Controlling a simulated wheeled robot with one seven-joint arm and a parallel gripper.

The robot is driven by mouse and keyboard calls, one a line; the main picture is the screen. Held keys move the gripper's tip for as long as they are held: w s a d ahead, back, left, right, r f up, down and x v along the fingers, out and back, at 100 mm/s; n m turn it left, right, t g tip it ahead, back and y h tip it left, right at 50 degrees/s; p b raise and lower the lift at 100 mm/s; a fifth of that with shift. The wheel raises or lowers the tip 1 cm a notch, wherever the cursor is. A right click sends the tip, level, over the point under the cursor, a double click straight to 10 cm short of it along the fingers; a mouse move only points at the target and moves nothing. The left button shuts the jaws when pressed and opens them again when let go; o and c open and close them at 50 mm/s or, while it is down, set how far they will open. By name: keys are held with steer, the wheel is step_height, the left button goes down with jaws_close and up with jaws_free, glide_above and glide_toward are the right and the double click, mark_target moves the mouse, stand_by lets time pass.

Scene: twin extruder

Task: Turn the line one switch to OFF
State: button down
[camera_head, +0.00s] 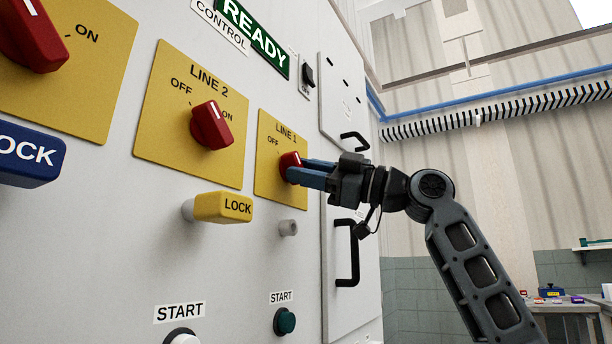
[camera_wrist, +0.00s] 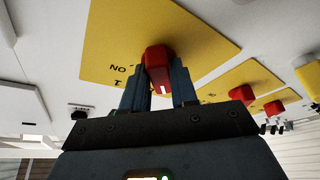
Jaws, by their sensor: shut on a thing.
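The line 1 switch is a red rotary knob (camera_head: 289,162) on a yellow plate (camera_head: 268,186) marked LINE 1, with OFF at its upper left. The ON mark is hidden behind my gripper in the head view. My gripper (camera_head: 298,169) reaches in from the right with its blue fingers closed on the sides of the red knob. In the wrist view the knob (camera_wrist: 158,66) sits between the two fingertips (camera_wrist: 157,82). The knob's exact pointing direction is hard to tell.
To the left is the LINE 2 red knob (camera_head: 211,125), with a yellow LOCK tag (camera_head: 224,207) below it. A bare grey peg (camera_head: 288,228) is under the line 1 plate. Black door handles (camera_head: 347,252) stand out at the right. A green START button (camera_head: 284,321) is lower down.

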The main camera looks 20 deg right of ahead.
steer(key=shift+n, duration=0.5)
steer(key=c, duration=1)
jaws_free()
steer(key=shift+o, duration=0.2)
steer(key=v, duration=0.7)
steer(key=shift+s+d, duration=0.2)
steer(key=shift+d, duration=0.15)
